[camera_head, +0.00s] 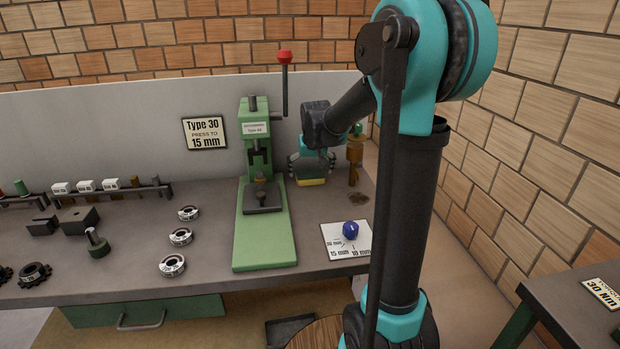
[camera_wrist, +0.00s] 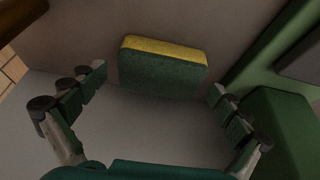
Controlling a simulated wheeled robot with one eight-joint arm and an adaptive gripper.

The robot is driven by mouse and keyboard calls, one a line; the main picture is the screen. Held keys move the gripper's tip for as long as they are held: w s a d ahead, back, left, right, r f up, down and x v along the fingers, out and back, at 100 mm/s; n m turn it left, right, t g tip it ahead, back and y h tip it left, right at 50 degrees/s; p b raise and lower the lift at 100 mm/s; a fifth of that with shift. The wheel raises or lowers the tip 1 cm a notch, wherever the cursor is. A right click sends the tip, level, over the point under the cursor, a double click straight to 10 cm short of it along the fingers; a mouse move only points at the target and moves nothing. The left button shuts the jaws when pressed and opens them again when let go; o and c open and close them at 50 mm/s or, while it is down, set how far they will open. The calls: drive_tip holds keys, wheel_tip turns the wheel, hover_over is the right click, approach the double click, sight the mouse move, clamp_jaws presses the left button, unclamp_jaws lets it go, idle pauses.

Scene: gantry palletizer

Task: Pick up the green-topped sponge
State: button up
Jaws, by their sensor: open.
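The sponge (camera_wrist: 163,68) is a block with a dark green top and a yellow layer along one side. In the wrist view it lies on the grey surface, between and just beyond the tips of my open gripper (camera_wrist: 158,92). Neither finger touches it. In the head view the sponge (camera_head: 311,182) shows as a small yellow strip on the workbench, right of the green press. My gripper (camera_head: 312,163) is above it there and hides most of its green top.
The green press (camera_head: 266,238) with a red-knobbed lever stands close on the left of my gripper. A brown post (camera_head: 354,158) stands close on its right. A white card (camera_head: 346,247) with a blue ball (camera_head: 350,229) lies toward the front edge. The bench (camera_head: 325,205) is bare just in front of the sponge.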

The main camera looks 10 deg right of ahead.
sight(310, 173)
drive_tip(key=shift+w+f, duration=0.1)
drive_tip(key=shift+f, duration=0.15)
drive_tip(key=shift+c, duration=0.5)
drive_tip(key=c, duration=0.6)
wheel_tip(310, 173, up, 20)
drive_tip(key=shift+r, duration=0.1)
